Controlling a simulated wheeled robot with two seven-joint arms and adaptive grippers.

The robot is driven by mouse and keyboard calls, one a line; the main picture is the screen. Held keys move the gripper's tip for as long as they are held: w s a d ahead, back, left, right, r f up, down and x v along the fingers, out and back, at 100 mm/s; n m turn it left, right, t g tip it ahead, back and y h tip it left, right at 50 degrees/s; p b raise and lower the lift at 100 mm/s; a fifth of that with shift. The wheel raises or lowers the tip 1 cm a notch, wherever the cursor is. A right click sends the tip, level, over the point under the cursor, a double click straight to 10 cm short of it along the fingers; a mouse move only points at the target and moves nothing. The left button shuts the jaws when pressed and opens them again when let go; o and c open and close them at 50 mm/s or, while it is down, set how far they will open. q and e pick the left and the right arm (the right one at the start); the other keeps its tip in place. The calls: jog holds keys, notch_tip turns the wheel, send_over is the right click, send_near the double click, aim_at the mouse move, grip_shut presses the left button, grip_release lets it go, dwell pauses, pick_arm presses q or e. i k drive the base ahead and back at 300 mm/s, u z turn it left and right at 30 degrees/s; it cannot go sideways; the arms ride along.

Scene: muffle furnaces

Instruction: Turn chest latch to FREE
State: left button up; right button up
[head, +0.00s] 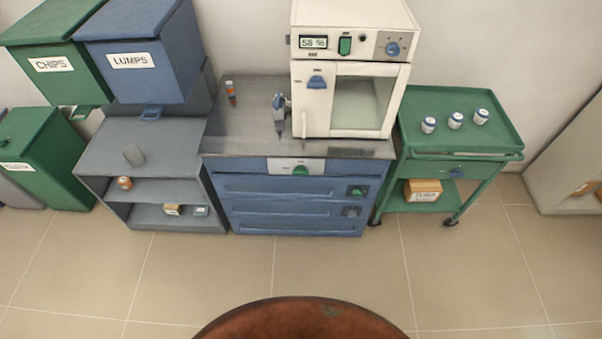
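The blue chest of drawers (270,212) stands under the grey worktop in the middle of the head view. A white plate with a green knob (301,169), which looks like the chest latch, sits at the top centre of its front. The lettering on the plate is too small to read, so I cannot tell its setting. A smaller green knob (356,191) and a grey knob (351,211) sit at the right of the lower drawers. The drawers look shut. Neither of my grippers is in view.
A white furnace (314,100) with a display stands on the worktop (240,137). A green cart (460,145) with several jars is on the right. Grey shelves (150,190) and bins are on the left.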

aim_at(299, 169)
jog(key=z, duration=0.4)
jog(key=k, duration=1.1)
jog(key=z, duration=1.35)
jog(key=i, duration=0.75)
jog(key=u, duration=0.6)
jog(key=i, duration=0.75)
jog(key=u, duration=0.7)
